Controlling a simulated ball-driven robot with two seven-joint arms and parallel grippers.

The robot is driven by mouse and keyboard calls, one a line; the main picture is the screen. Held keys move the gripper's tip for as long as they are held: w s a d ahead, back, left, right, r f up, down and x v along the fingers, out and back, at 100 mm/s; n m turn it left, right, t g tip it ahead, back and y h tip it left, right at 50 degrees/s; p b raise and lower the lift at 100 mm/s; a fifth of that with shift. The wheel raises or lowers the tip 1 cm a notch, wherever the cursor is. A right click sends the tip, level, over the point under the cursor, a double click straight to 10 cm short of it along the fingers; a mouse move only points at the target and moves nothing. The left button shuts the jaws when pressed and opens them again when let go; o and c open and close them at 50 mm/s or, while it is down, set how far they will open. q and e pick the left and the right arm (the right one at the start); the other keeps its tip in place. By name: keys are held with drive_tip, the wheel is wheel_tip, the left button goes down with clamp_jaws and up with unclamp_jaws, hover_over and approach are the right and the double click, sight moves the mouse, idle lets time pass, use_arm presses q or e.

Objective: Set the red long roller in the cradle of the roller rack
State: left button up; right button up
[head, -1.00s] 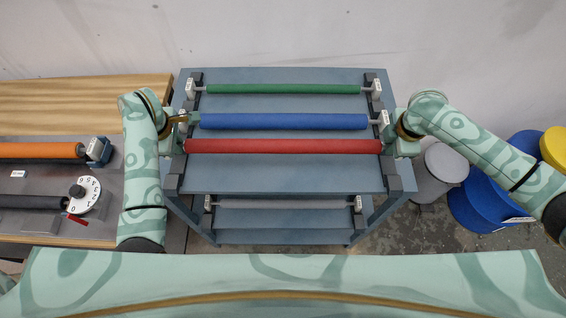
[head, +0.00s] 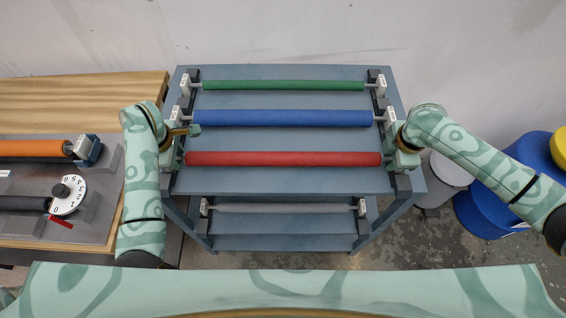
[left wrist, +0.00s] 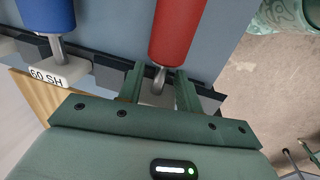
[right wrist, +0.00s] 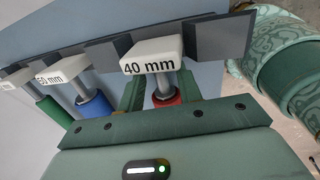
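The red long roller (head: 283,159) lies level across the front of the roller rack (head: 290,180), in front of the blue roller. My left gripper (head: 177,155) is at its left end; in the left wrist view its fingers (left wrist: 160,82) close on the end block, with the metal shaft (left wrist: 160,74) between them. My right gripper (head: 397,158) is at the other end, its fingers (right wrist: 160,95) on either side of the red end beside a white "40 mm" block (right wrist: 152,62). That block sits at a gap between dark cradle pieces (right wrist: 218,42); contact there is unclear.
A blue roller (head: 283,118) and a green roller (head: 283,85) rest behind on the rack, with a grey roller (head: 283,207) on a lower level. At left is a bench machine with an orange roller (head: 35,149) and a dial (head: 69,195). Blue drums (head: 490,205) stand at right.

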use_arm(q)
drive_tip(key=shift+s+r, duration=0.1)
drive_tip(key=shift+r, duration=0.05)
use_arm(e)
drive_tip(key=shift+r, duration=0.3)
use_arm(q)
wheel_tip(320, 180, up, 12)
drive_tip(key=s, duration=0.2)
drive_tip(key=shift+f, duration=0.25)
use_arm(e)
wheel_tip(320, 180, up, 11)
drive_tip(key=s, duration=0.2)
drive_tip(key=shift+s, duration=0.2)
use_arm(q)
drive_tip(key=shift+s, duration=0.1)
